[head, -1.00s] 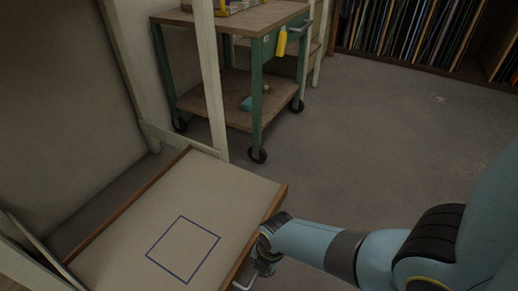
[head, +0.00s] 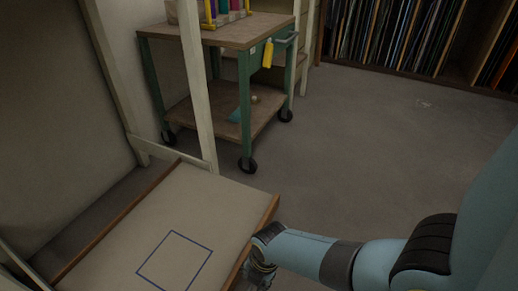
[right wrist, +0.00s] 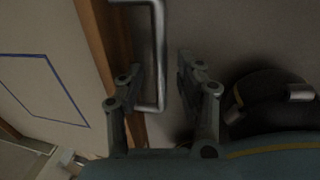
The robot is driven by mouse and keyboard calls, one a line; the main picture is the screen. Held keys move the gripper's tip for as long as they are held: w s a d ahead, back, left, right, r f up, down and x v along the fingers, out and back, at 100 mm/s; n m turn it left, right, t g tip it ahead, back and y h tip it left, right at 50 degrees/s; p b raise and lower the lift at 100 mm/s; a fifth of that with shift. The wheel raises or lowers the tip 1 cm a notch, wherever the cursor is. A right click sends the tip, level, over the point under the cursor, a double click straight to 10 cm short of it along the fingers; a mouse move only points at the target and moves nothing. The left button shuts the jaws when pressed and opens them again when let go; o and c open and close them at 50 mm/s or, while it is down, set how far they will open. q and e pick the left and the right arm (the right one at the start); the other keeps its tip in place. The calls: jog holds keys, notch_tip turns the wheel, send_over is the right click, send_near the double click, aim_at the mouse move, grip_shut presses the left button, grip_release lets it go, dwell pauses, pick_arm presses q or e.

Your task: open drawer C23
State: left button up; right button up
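The open drawer (head: 215,201) has a pale panel with a blue square outline and a brown wooden front edge, and it sticks out from a pale frame at the lower left of the head view. No label reading C23 shows. In the right wrist view the drawer's metal bar handle (right wrist: 159,60) lies between the two fingers of my right gripper (right wrist: 158,85). The fingers stand apart, with gaps visible beside the bar. In the head view my right gripper (head: 258,273) is at the drawer's front edge, partly cut off. My left gripper is not in view.
A green cart (head: 246,105) with wooden shelves and black wheels stands behind the drawer. A yellow tag (head: 267,54) hangs from it. A shelf of upright thin panels (head: 400,35) lines the back. The grey floor between is clear.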

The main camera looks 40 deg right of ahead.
notch_tip(320, 180, up, 11)
jog(key=s, duration=0.2)
jog(key=shift+d, duration=0.35)
jog(key=shift+s, duration=0.15)
